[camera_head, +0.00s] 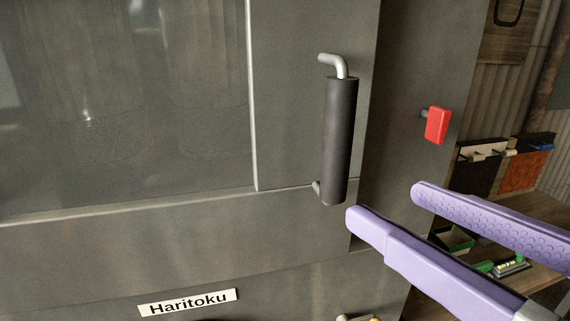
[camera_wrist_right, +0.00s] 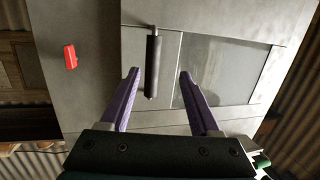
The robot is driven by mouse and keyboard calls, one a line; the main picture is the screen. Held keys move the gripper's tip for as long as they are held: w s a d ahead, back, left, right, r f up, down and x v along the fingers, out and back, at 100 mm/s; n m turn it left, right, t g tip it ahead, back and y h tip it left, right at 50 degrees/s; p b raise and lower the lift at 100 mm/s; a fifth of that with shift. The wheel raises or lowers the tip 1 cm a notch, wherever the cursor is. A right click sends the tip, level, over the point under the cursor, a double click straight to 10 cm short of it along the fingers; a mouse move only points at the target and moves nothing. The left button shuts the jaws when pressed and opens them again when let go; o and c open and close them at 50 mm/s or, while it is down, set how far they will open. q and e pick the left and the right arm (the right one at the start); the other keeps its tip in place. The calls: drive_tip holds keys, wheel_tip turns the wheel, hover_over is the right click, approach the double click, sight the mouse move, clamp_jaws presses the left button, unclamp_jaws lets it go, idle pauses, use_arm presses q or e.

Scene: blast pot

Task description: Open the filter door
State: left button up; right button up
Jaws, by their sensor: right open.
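The filter door (camera_head: 290,120) is a grey metal panel with a glass window (camera_head: 110,110), and it looks closed. A dark cylindrical handle (camera_head: 340,140) on bent metal mounts stands upright at its right side. My right gripper (camera_head: 382,202) has purple fingers and is open, below and to the right of the handle in the head view. In the right wrist view the handle (camera_wrist_right: 153,66) appears between the spread fingers, nearer the left one, and beyond the fingertips. I cannot see contact with it. My left gripper is not in view.
A red knob (camera_head: 436,125) sticks out to the right of the handle; it also shows in the right wrist view (camera_wrist_right: 70,57). A "Haritoku" label (camera_head: 188,302) is below the door. Shelving with a green bin (camera_head: 452,240) and tools stands at the right.

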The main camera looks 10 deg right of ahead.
sight(347, 142)
drive_tip(key=shift+t, duration=0.8)
drive_tip(key=x, duration=0.3)
drive_tip(key=r+p+x, duration=0.1)
drive_tip(key=x, duration=0.2)
drive_tip(key=d+x, duration=0.1)
drive_tip(key=x, duration=0.2)
drive_tip(key=shift+w+r, duration=0.25)
drive_tip(key=shift+w, duration=0.05)
drive_tip(key=shift+w+a+f, duration=0.1)
drive_tip(key=shift+w+a, duration=0.05)
drive_tip(key=shift+w, duration=0.3)
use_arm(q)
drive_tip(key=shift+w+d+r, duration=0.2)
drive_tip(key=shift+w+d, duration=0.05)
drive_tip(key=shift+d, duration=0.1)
use_arm(e)
clamp_jaws()
